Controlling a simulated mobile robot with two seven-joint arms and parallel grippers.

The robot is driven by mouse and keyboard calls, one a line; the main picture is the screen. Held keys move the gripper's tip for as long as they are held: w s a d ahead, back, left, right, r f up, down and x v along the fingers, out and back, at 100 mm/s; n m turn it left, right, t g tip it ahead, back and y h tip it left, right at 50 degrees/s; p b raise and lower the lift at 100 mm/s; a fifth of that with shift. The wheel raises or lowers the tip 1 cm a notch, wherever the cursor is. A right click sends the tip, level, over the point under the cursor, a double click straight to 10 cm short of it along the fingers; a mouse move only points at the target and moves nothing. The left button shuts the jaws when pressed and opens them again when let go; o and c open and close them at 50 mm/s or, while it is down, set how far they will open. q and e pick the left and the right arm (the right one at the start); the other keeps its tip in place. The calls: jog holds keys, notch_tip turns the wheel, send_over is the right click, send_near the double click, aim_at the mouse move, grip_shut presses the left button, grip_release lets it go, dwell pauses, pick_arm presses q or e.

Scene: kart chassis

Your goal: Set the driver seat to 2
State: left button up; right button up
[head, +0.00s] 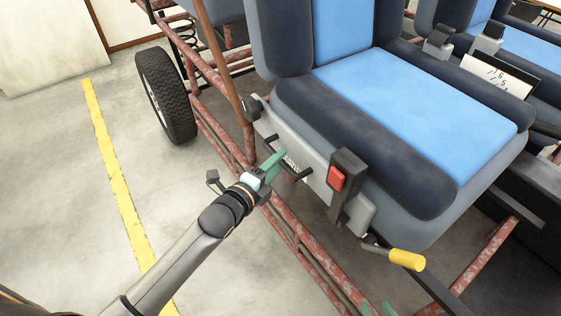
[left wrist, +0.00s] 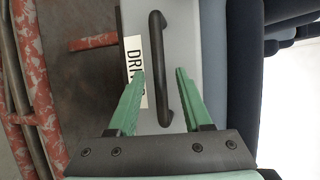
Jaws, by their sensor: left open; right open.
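The driver seat (head: 405,95) has a light blue cushion with dark navy bolsters. Its grey side panel (head: 318,190) carries a black bar handle (head: 287,160) and a white label partly reading "DRI". My left gripper (head: 277,160) is open at the handle. In the left wrist view the handle (left wrist: 157,60) runs between the open green fingers (left wrist: 158,85), whose tips overlap its lower half; contact cannot be told. A yellow-gripped lever (head: 406,259) sticks out below the seat's front corner. Only green fingertips of my right gripper (head: 377,309) show at the bottom edge, apart.
A black buckle with a red button (head: 337,178) stands beside the panel. A white plate with partly readable digits (head: 497,76) sits beyond the cushion, near a second blue seat (head: 530,50). Rusty red frame tubes (head: 300,235) run below.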

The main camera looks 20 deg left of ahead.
pick_arm(q)
jog(key=shift+x, duration=1)
grip_shut()
dwell(0.8)
